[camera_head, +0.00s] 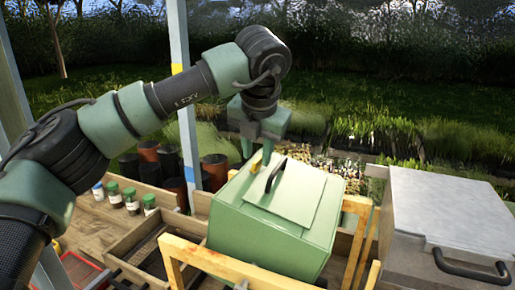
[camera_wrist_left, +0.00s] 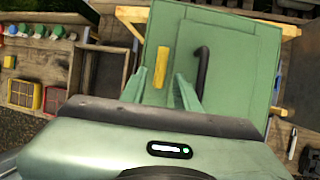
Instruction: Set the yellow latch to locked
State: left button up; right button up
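The yellow latch (camera_wrist_left: 161,66) is a short bar on the top of a green box (camera_wrist_left: 225,60), left of a black handle (camera_wrist_left: 202,70). In the head view only a small part of the latch (camera_head: 255,168) shows, beside the handle (camera_head: 276,174) on the green box (camera_head: 270,235). My left gripper (camera_head: 257,153) points down over the top of the box, close to the latch. In the wrist view its two fingers (camera_wrist_left: 159,76) are apart, with the latch appearing between them. Contact cannot be told. My right gripper is not in view.
A grey metal box (camera_head: 445,210) with a black handle stands at the right. Wooden rails (camera_head: 225,265) flank the green box. Small green-capped bottles (camera_head: 131,200) and dark and brown pots (camera_head: 214,170) stand at the left. A blue-grey post (camera_head: 182,80) rises behind my left arm.

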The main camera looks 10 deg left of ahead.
pick_arm(q)
jog(key=shift+w+f, duration=0.7)
jog(key=shift+f, duration=0.1)
jog(key=shift+s, duration=0.1)
jog(key=shift+s+r, duration=0.1)
jog(key=shift+s, duration=0.05)
grip_shut()
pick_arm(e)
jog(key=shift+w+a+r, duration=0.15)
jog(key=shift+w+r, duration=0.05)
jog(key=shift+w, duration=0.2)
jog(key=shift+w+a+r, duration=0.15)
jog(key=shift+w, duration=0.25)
